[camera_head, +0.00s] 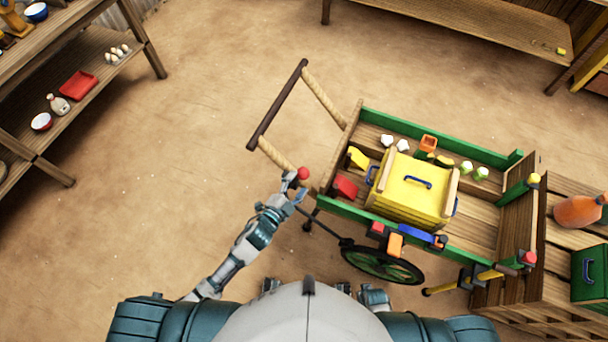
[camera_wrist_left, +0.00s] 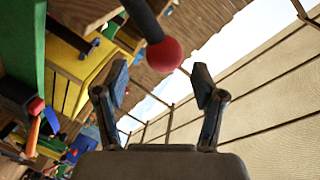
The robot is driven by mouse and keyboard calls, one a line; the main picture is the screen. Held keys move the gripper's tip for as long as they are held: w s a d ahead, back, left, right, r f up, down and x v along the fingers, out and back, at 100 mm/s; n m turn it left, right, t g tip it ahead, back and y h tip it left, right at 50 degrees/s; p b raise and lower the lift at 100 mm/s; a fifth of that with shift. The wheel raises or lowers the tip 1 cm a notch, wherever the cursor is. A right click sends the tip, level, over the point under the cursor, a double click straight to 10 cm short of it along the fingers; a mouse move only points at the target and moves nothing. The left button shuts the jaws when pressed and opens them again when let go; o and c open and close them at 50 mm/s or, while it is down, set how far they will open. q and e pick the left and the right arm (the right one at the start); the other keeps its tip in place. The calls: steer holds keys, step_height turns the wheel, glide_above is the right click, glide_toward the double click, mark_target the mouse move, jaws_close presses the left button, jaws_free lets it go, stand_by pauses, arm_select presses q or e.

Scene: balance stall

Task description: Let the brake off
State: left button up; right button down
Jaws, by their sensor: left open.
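The brake lever is a dark rod with a round red knob (camera_head: 304,173). It rises beside the near side of the green-sided wooden cart (camera_head: 340,207), by the spoked wheel (camera_head: 382,265). My left gripper (camera_head: 292,184) is at the knob and hides part of the rod. In the left wrist view the fingers (camera_wrist_left: 160,80) are spread apart and empty. The red knob (camera_wrist_left: 164,54) shows just beyond the fingertips, in line with the gap between them, not clasped.
The cart holds a yellow crate (camera_head: 405,190) with a blue handle and several small blocks. Shelves (camera_head: 85,75) stand at the left, a wooden platform (camera_head: 567,265) at the right.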

arm_select(q)
steer(key=f+v, duration=0.1)
steer(key=v, duration=0.5)
steer(key=shift+s+r, duration=0.45)
steer(key=shift+r, duration=0.05)
steer(key=shift+a, duration=0.1)
steer(key=s+a+f+n+g+y, duration=0.2)
steer(key=a+f+n+y, duration=0.15)
steer(key=f, duration=0.65)
steer(key=s+a+f+n+g+y, duration=0.25)
steer(key=a+f+n, duration=0.2)
steer(key=f, duration=0.45)
steer(key=s+a+f+n+g, duration=0.2)
steer(key=s+f+n+g, duration=0.1)
steer(key=s+f, duration=0.5)
steer(key=s+a+f+n+g+y, duration=0.1)
steer(key=s+a+f+n+g, duration=0.2)
steer(key=s+f, duration=0.6)
steer(key=shift+s+g, duration=0.95)
steer(key=shift+g, duration=0.2)
